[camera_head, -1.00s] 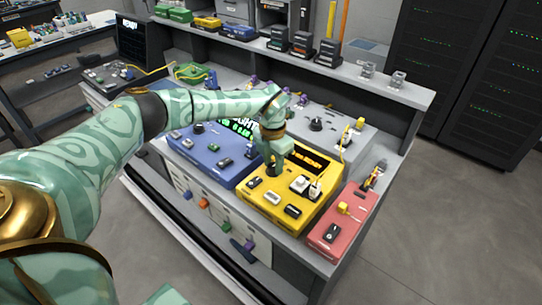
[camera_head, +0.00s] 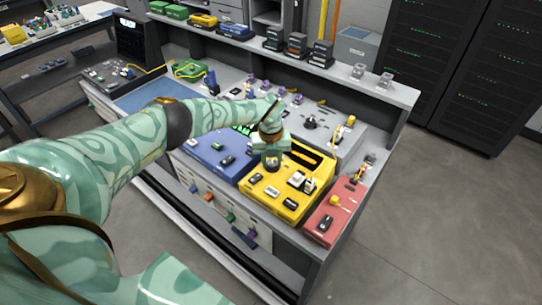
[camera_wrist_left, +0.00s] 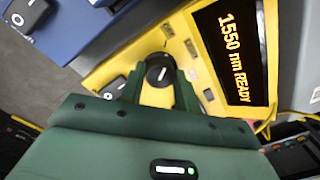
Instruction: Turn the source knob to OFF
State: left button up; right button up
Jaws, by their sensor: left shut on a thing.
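The yellow source box (camera_head: 283,203) stands on the bench, between a blue box and a red box. In the left wrist view its display (camera_wrist_left: 232,50) reads "1550 nm READY". Its round black knob (camera_wrist_left: 159,70) has a white pointer mark. My left gripper (camera_head: 272,160) points down over the upper left of the yellow box. In the left wrist view the green fingers (camera_wrist_left: 160,92) are shut on the knob, one on each side. The head view mostly hides the knob behind the gripper. My right gripper is not in view.
The blue box (camera_head: 215,160) is close on the left and the red box (camera_head: 328,218) on the right. A grey unit with a black knob (camera_head: 310,121) stands behind.

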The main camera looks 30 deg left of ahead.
aim_at(270, 163)
pick_arm(q)
jog(key=shift+r+n+p, duration=0.1)
jog(key=shift+n+p, duration=0.4)
jog(key=shift+n, duration=0.5)
jog(key=o, duration=1)
jog(key=r+p, duration=0.2)
jog(key=r, duration=0.6)
jog(key=r+p, duration=0.2)
jog(key=r, duration=0.6)
jog(key=shift+s+a+r+p, duration=0.1)
jog(key=shift+s+a+p, duration=0.1)
jog(key=shift+p, duration=0.1)
